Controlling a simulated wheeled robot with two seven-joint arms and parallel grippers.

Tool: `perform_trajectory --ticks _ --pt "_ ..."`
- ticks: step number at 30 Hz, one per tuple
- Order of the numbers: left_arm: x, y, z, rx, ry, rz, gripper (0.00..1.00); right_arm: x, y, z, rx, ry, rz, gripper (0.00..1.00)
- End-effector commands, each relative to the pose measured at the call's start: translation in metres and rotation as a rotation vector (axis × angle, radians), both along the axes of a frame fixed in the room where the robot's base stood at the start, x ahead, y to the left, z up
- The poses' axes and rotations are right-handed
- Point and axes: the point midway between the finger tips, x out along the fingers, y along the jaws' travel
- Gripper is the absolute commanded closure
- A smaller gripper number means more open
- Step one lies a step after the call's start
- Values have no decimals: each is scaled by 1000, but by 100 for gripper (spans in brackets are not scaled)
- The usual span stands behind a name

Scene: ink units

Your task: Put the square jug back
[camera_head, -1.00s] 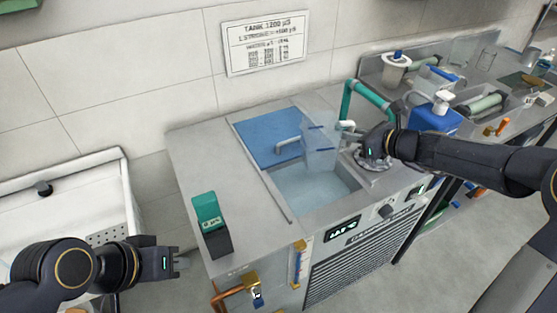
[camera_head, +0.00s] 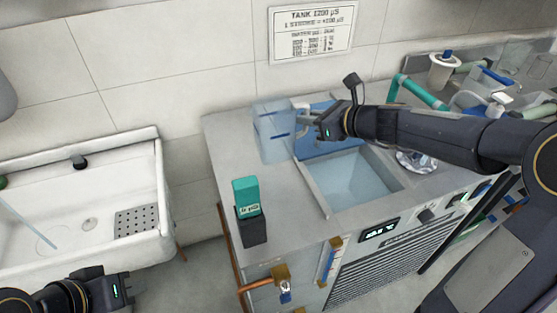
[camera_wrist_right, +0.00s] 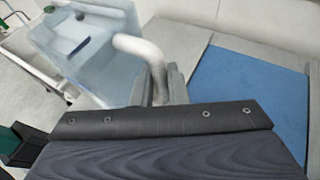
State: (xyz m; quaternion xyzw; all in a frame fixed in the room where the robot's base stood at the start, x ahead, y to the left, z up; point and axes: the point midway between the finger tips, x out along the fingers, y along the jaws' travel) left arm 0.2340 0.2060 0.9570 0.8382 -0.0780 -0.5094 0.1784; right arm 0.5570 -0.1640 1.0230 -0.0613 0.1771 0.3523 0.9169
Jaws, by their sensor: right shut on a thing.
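The square jug (camera_head: 274,135) is clear and bluish with a dark blue level mark and a pale handle. In the head view it is at the back left of the tank's counter, left of the blue lid. My right gripper (camera_head: 312,121) is shut on its handle; the right wrist view shows the jug (camera_wrist_right: 85,50) and the pale handle (camera_wrist_right: 142,50) between the fingers (camera_wrist_right: 163,85). I cannot tell whether the jug's base touches the counter. My left gripper (camera_head: 125,290) is empty at the lower left; its fingers are too small to judge.
The open water tank (camera_head: 350,178) lies right of the jug, with the blue lid (camera_head: 330,140) behind it. A green-and-black meter (camera_head: 248,210) stands at the counter's front left. A white sink (camera_head: 80,215) is further left. The counter between jug and meter is clear.

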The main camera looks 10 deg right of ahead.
Motion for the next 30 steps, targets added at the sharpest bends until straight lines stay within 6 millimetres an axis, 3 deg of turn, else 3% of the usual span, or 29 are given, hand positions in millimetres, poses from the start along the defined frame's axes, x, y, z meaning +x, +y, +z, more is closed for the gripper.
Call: perform_trajectory --ticks 1,8,15,29,30 --pt "0 0 -8 0 0 0 100 0 0 -13 4 3 -1 100" --pt "0 0 -16 0 0 0 100 0 0 -37 2 1 0 100" --pt "0 0 -30 0 0 0 100 0 1 -74 3 1 1 100" --pt "0 0 -34 0 0 0 100 0 1 -83 2 -2 1 100" --pt "0 0 -33 0 0 0 100 0 0 -83 0 -1 1 84"
